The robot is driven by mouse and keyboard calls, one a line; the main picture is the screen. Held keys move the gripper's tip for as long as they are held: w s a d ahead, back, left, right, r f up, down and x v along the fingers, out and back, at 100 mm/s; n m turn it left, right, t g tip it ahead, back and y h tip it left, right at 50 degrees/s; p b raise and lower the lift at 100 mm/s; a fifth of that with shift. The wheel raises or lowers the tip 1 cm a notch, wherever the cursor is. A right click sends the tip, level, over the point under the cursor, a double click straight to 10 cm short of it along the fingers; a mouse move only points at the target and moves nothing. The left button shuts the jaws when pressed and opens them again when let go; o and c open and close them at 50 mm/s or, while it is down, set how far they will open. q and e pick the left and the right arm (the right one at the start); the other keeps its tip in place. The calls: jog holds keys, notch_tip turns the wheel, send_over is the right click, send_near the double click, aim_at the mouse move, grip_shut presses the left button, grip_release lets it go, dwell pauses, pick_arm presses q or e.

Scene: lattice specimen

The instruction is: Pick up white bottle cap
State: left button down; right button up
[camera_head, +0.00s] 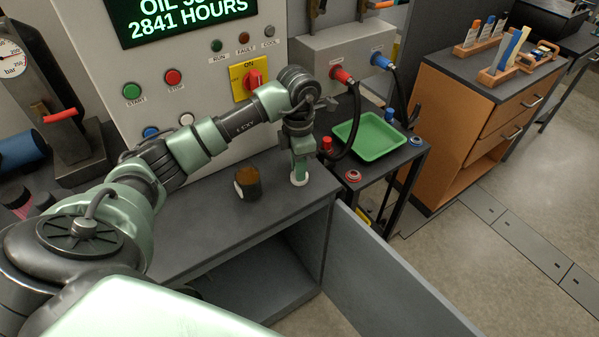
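A small white round thing, which looks like the white bottle cap (299,182), lies on the grey bench top near its right end. My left gripper (299,174) points down right over it, with its green fingers at the cap and covering part of it. I cannot tell whether the fingers are closed on the cap or just around or above it. My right gripper is not in view.
A control panel (205,75) with buttons rises behind the bench (215,222). To the right, a lower dark cart carries a green tray (368,137), cables and red knobs. A grey cabinet door (390,275) stands open below. Bare bench top lies in front of the jar.

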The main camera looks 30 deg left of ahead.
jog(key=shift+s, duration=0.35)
pick_arm(q)
jog(key=shift+r, duration=0.1)
